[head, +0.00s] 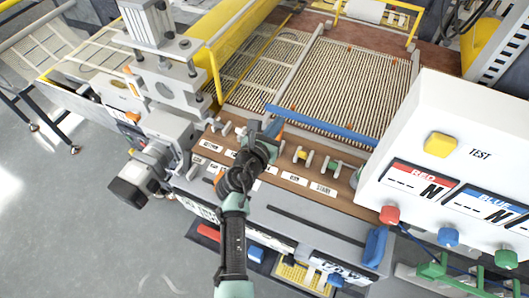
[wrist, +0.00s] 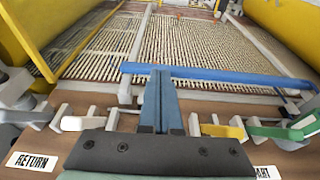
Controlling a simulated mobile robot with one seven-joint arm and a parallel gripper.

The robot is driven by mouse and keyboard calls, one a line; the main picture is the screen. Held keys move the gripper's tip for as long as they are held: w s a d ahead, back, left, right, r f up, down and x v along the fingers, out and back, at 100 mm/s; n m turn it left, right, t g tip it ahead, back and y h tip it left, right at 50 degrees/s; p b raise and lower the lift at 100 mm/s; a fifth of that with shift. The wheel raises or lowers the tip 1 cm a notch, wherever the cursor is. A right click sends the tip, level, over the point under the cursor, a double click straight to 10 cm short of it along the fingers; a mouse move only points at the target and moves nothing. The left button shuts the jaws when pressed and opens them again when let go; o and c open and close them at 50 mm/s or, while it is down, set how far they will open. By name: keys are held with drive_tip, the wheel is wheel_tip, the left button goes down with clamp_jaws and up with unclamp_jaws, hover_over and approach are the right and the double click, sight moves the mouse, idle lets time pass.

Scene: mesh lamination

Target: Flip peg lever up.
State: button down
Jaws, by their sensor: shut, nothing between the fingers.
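A row of small levers stands on the brown panel (head: 345,207) in front of the mesh bed. In the wrist view pale levers (wrist: 84,121) are left of my gripper, and a yellow lever (wrist: 225,130) and a green lever (wrist: 275,132) are right of it. The yellow lever (head: 302,155) and green lever (head: 331,164) also show in the head view. I cannot tell which one is the peg lever; most label text is hidden or too small. My gripper (wrist: 160,80) is shut and empty over the middle of the row, with its blue fingers together. It hides the levers behind it.
A blue bar (head: 325,127) crosses the front of the mesh bed (head: 355,85), just beyond my fingers. A white control box (head: 455,130) with a yellow TEST button stands at the right. A grey machine column (head: 165,75) stands at the left.

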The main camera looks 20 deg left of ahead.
drive_tip(key=shift+w, duration=0.35)
drive_tip(key=shift+w+r, duration=0.1)
drive_tip(key=shift+r, duration=0.1)
idle(0.4)
